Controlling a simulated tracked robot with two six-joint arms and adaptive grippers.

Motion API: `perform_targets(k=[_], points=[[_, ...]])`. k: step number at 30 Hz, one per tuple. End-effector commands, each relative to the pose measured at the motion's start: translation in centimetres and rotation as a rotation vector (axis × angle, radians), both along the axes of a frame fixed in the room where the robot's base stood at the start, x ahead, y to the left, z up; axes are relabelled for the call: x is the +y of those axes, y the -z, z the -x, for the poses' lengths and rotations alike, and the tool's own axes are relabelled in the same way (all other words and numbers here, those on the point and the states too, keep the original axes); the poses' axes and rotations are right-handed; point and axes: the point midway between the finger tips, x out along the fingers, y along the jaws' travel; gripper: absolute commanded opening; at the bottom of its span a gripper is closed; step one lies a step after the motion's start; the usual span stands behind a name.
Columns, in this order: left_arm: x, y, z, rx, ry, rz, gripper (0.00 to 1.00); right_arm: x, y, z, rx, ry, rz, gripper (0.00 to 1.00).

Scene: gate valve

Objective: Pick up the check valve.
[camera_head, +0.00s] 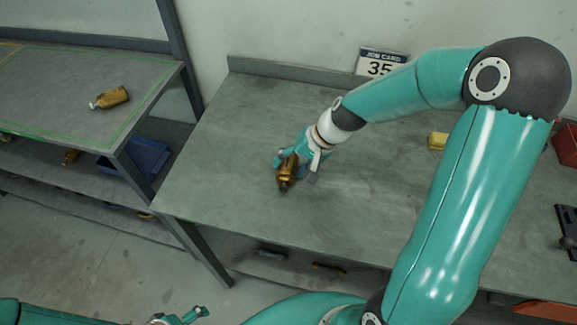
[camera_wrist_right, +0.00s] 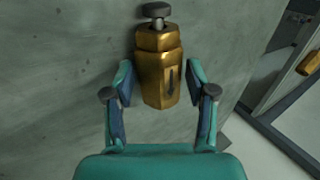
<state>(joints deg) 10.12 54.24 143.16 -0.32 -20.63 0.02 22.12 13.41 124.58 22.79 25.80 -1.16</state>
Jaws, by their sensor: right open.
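A brass valve body (camera_head: 287,172) with a dark knob at one end is on the grey workbench. In the right wrist view the brass valve (camera_wrist_right: 158,75) shows a dark arrow on its faceted side, which fits a check valve. My right gripper (camera_head: 296,168) is open at it. In the wrist view the fingers (camera_wrist_right: 160,88) stand on either side of its lower body, with narrow gaps; contact is not clear. My left gripper (camera_head: 182,316) shows only partly at the bottom edge of the head view, and its jaws are unclear.
Another brass fitting (camera_head: 112,97) lies on the left bench inside a green outline. A blue bin (camera_head: 148,157) sits on the shelf below. The bench's left part is clear.

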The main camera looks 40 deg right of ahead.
Motion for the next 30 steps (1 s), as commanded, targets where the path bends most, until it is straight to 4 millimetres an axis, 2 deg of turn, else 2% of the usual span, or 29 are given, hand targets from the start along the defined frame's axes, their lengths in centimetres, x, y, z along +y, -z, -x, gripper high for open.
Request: perform_targets(k=[3, 13, 25, 30], points=[[0.0, 0.0, 0.0, 0.0, 0.0, 0.0, 1.0, 0.0, 0.0, 0.0, 0.0, 0.0, 0.0, 0.56], [0.0, 0.0, 0.0, 0.0, 0.0, 0.0, 1.0, 0.0, 0.0, 0.0, 0.0, 0.0, 0.0, 0.01], [0.0, 0.0, 0.0, 0.0, 0.0, 0.0, 1.0, -0.1, -0.3, 0.0, -0.002, 0.001, 0.0, 0.0], [0.0, -0.2, 0.0, 0.0, 0.0, 0.0, 1.0, -0.1, -1.1, -0.1, -0.004, 0.001, 0.001, 0.0]])
